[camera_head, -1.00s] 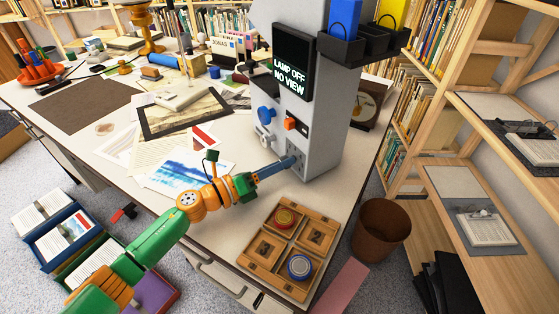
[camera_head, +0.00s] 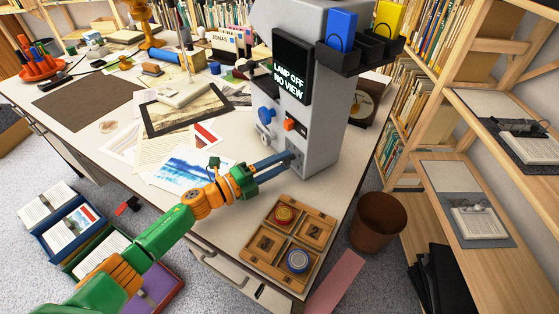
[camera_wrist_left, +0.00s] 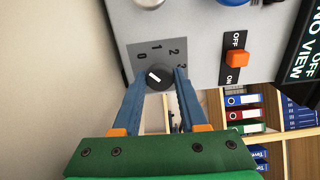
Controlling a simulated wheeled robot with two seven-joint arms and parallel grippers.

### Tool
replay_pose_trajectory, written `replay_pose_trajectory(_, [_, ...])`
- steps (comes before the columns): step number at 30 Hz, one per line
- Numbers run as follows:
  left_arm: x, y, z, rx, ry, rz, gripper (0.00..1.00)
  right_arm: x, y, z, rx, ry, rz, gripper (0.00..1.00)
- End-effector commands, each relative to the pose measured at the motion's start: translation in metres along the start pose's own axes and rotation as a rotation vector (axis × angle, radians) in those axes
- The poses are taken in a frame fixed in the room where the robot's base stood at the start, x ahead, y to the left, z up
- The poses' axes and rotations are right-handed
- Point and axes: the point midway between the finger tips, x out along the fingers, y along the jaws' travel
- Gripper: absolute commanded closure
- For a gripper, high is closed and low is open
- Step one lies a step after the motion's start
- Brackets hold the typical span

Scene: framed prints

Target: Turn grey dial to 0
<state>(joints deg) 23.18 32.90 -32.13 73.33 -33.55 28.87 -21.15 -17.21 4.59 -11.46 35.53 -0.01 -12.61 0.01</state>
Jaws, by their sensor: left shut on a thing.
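In the left wrist view the pointer leans up and left, roughly towards the 0. My left gripper (camera_wrist_left: 159,78) has its blue fingers on either side of the dial and is shut on it. In the head view my left gripper (camera_head: 290,158) reaches the low front of the grey machine (camera_head: 325,125), and its fingers mostly hide the dial. My right gripper is not in view.
The machine's screen (camera_head: 291,75) reads LAMP OFF NO VIEW. An orange switch (camera_wrist_left: 237,58) and blue knob (camera_head: 265,114) sit above the dial. A wooden tray (camera_head: 272,262) with red and blue round pieces lies below my arm. Prints and papers cover the desk to the left.

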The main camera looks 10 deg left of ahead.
Motion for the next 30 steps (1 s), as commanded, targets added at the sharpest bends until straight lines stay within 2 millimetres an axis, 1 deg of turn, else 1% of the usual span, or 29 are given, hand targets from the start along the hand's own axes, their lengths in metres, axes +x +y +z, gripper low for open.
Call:
replay_pose_trajectory(7, [0.0000,-0.0011,0.0010,-0.049,-0.002,-0.002,1.00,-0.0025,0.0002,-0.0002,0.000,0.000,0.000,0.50])
replay_pose_trajectory(20, [0.0001,-0.0008,0.0008,-0.056,-0.002,-0.002,1.00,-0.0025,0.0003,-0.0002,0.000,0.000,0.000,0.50])
replay_pose_trajectory(21, [0.0001,-0.0008,0.0008,-0.056,-0.002,-0.002,0.53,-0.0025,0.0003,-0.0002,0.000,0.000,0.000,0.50])
replay_pose_trajectory(24, [0.0001,-0.0006,0.0006,-0.056,-0.001,-0.001,0.29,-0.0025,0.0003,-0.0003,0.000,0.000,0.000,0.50])
replay_pose_trajectory(30, [0.0000,-0.0003,0.0003,-0.055,-0.001,-0.001,0.29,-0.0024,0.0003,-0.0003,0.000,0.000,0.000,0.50])
